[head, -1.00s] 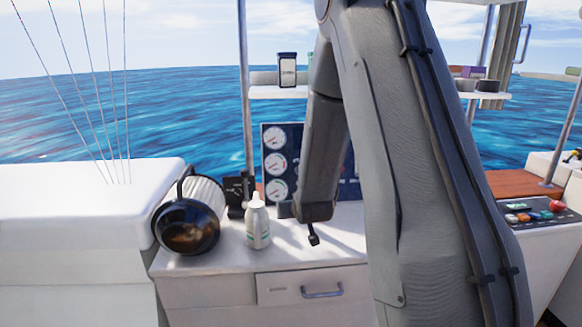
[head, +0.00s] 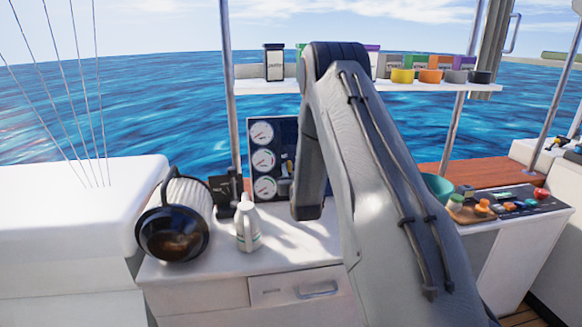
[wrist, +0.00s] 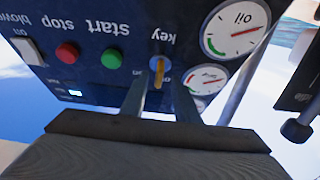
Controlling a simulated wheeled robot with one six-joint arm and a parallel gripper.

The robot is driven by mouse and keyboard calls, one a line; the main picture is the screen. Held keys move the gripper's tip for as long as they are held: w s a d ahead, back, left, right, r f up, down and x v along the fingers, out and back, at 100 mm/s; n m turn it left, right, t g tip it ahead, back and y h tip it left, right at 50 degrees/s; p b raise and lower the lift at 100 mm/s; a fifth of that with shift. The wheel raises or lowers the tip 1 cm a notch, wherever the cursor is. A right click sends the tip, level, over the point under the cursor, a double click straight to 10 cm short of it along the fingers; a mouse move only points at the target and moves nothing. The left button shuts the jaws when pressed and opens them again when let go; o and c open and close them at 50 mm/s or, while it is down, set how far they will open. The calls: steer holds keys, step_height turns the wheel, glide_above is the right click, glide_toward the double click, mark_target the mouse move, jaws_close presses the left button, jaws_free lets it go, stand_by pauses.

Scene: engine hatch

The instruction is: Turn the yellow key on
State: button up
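The yellow key (wrist: 159,72) sits in a round blue switch on the dark control panel (wrist: 120,25), under the label "key", which appears upside down in the wrist view. My gripper (wrist: 158,88) is open in front of the panel, with one finger on each side of the key. I cannot tell whether the fingers touch it. In the head view the panel with its gauges (head: 264,160) stands at the back of the counter, and my arm hides its right part.
Near the key are a red button (wrist: 66,53), a green button (wrist: 112,58), a white switch (wrist: 28,50) and gauges (wrist: 235,28). A shelf (head: 262,86) hangs above.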

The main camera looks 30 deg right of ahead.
steer(key=shift+x, duration=0.8)
steer(key=shift+d, duration=0.1)
jaws_close()
steer(key=shift+m+h, duration=0.3)
steer(key=shift+m, duration=0.2)
steer(key=shift+m+h+b, duration=0.3)
steer(key=shift+m+b, duration=0.3)
steer(key=shift+m, duration=0.3)
steer(key=m+g+h+b, duration=0.1)
steer(key=m, duration=0.1)
steer(key=m+b, duration=0.1)
steer(key=m, duration=0.1)
steer(key=shift+a+g+h, duration=0.2)
steer(key=shift+g+h, duration=0.2)
steer(key=m+g+h+b, duration=0.1)
steer(key=m, duration=0.3)
steer(key=m+g+b, duration=0.1)
steer(key=m+g, duration=0.1)
steer(key=m, duration=0.2)
steer(key=shift+r+h, duration=0.1)
steer(key=shift+h, duration=0.3)
